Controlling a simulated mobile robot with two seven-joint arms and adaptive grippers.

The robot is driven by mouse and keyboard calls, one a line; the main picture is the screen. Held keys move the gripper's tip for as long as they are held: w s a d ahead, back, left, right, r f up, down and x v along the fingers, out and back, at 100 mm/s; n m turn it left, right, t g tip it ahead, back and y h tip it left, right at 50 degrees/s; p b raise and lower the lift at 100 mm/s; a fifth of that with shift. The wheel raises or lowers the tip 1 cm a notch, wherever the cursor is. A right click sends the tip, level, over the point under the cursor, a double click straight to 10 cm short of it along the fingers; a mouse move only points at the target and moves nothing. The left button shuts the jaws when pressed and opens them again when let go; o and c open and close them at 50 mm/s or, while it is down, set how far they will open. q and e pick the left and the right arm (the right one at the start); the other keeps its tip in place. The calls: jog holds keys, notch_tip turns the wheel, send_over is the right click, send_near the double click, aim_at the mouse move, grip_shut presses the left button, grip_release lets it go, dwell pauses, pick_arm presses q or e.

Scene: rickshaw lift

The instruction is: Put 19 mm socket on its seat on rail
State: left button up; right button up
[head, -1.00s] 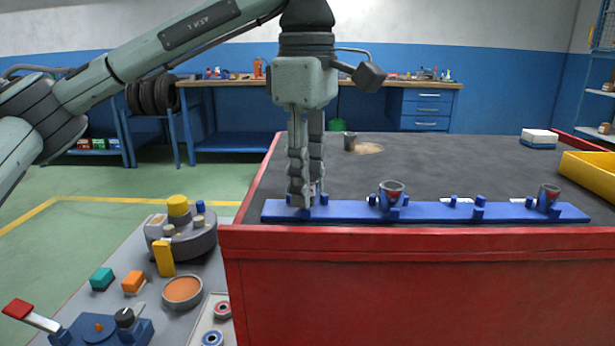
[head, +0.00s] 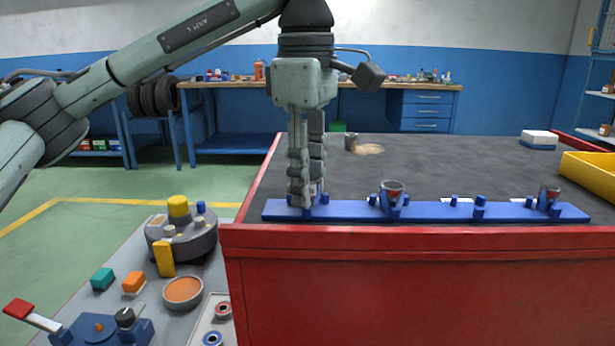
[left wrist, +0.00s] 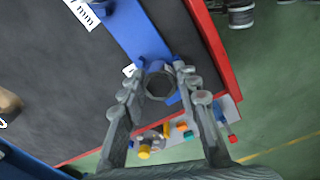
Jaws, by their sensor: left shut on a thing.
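The blue rail (head: 430,212) lies along the front edge of the dark bed top. My left gripper (head: 307,196) points down at the rail's left end and is shut on a round grey socket, seen end-on between the fingertips in the left wrist view (left wrist: 159,86). It is likely the 19 mm socket, but no size mark on it is readable. The socket is at the blue posts near the rail's end; I cannot tell whether it is fully down on its seat. The fingers mostly hide it in the head view. My right gripper is not in view.
A grey cup (head: 350,140) stands farther back. A yellow bin (head: 590,172) is at right. A parts-laden grey tray (head: 140,300) lies lower left. The middle bed top is mostly clear.

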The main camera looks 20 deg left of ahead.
pick_arm(q)
jog(key=shift+s+d+f, duration=0.1)
jog(key=shift+s+f, duration=0.05)
jog(key=shift+f, duration=0.4)
jog(key=shift+s+d+f, duration=0.1)
jog(key=shift+f, duration=0.4)
grip_shut()
jog(key=o, duration=0.9)
grip_release()
jog(key=shift+c, duration=0.2)
jog(key=o, duration=0.5)
jog(key=shift+w+f, duration=0.15)
jog(key=shift+w, duration=0.05)
jog(key=shift+c, duration=0.2)
jog(key=shift+w, duration=0.1)
jog(key=shift+a+r, duration=0.15)
jog(key=shift+r, duration=0.15)
jog(key=o, duration=0.7)
jog(key=shift+a, duration=0.1)
